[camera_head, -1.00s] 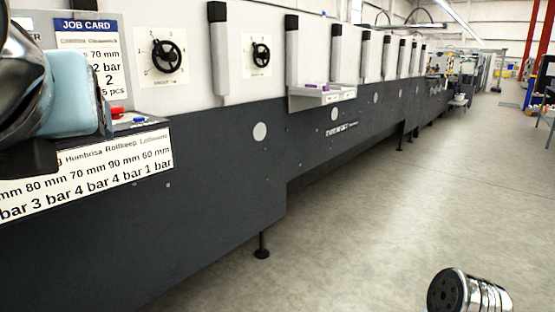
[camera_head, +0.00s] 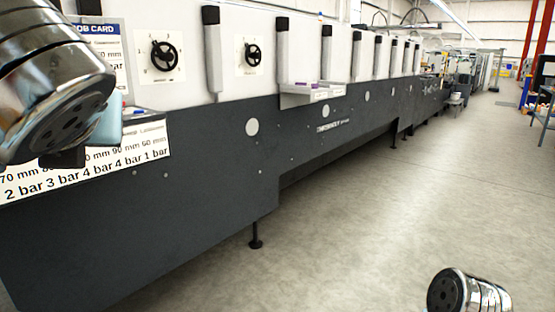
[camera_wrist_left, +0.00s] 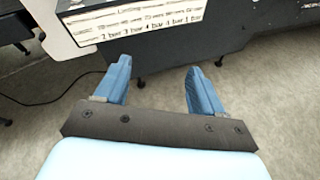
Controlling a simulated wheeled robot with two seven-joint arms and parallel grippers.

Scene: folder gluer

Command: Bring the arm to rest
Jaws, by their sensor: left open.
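My left arm's shiny metal link fills the upper left of the head view and hides most of the hand behind it. Floor and the machine's dark side lie beyond the fingertips. My right arm shows only as a metal link at the lower right of the head view; its gripper is out of view.
The long folder gluer (camera_head: 210,160) runs from the left into the distance. It carries handwheels (camera_head: 165,56), a small shelf (camera_head: 312,94) and a job card (camera_head: 108,45). A label strip (camera_head: 120,160) is on its near end. The grey floor (camera_head: 400,200) on the right is clear.

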